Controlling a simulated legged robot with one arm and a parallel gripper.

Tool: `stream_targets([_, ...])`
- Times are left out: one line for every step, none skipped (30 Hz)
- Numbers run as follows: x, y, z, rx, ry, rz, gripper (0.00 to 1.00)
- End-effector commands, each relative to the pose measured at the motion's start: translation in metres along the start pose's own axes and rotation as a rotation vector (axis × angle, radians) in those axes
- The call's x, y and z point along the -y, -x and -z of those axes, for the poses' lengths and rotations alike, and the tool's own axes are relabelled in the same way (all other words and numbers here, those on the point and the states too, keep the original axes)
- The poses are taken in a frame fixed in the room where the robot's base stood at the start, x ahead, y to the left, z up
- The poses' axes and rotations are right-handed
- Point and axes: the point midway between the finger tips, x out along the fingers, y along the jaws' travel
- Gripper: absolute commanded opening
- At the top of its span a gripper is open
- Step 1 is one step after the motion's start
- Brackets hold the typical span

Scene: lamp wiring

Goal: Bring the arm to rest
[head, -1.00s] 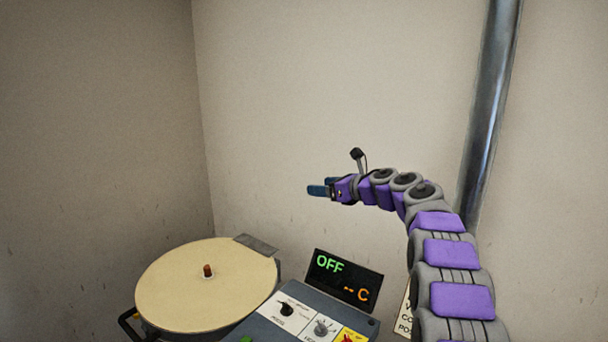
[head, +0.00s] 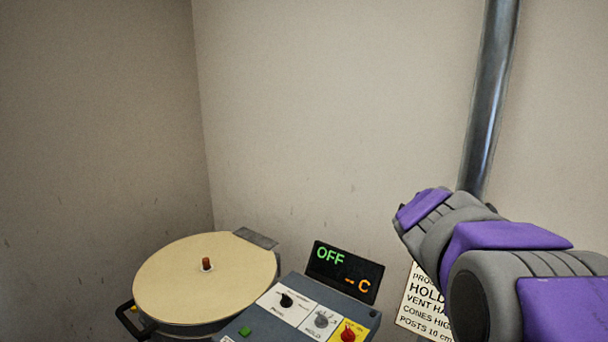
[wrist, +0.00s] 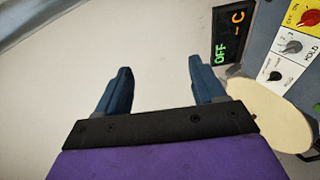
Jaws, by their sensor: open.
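My gripper (wrist: 160,88) shows in the wrist view with its two blue fingers spread apart and nothing between them. Behind the gap is only the pale wall. In the head view my purple and grey arm comes in from the lower right and is folded back near the metal pipe. The gripper itself does not show in the head view.
A round cream lid (head: 200,285) with a small brown knob sits at the lower left. Beside it is a control panel (head: 295,315) with knobs and a display (head: 344,272) reading OFF. A printed sign (head: 422,305) and a vertical metal pipe (head: 488,110) stand at right.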

Motion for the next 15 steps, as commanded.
stream_targets([0.025,0.012,-0.016,0.046,-0.072,0.059,0.69])
stream_targets([0.041,0.017,-0.024,0.073,-0.115,0.096,0.69])
stream_targets([0.062,0.027,-0.036,0.114,-0.171,0.146,0.69])
stream_targets([0.076,0.034,-0.043,0.139,-0.211,0.178,0.69])
stream_targets([0.092,0.041,-0.051,0.169,-0.25,0.214,0.69])
stream_targets([0.113,0.051,-0.061,0.209,-0.299,0.262,0.69])
stream_targets([0.129,0.06,-0.067,0.238,-0.334,0.296,0.69])
stream_targets([0.143,0.069,-0.074,0.268,-0.369,0.329,0.69])
stream_targets([0.163,0.08,-0.082,0.306,-0.414,0.372,0.69])
stream_targets([0.179,0.09,-0.088,0.338,-0.444,0.407,0.69])
stream_targets([0.195,0.1,-0.094,0.37,-0.475,0.441,0.69])
stream_targets([0.213,0.113,-0.1,0.407,-0.516,0.482,0.69])
stream_targets([0.228,0.124,-0.105,0.44,-0.544,0.515,0.69])
stream_targets([0.243,0.134,-0.109,0.471,-0.573,0.548,0.69])
stream_targets([0.263,0.149,-0.115,0.515,-0.606,0.593,0.69])
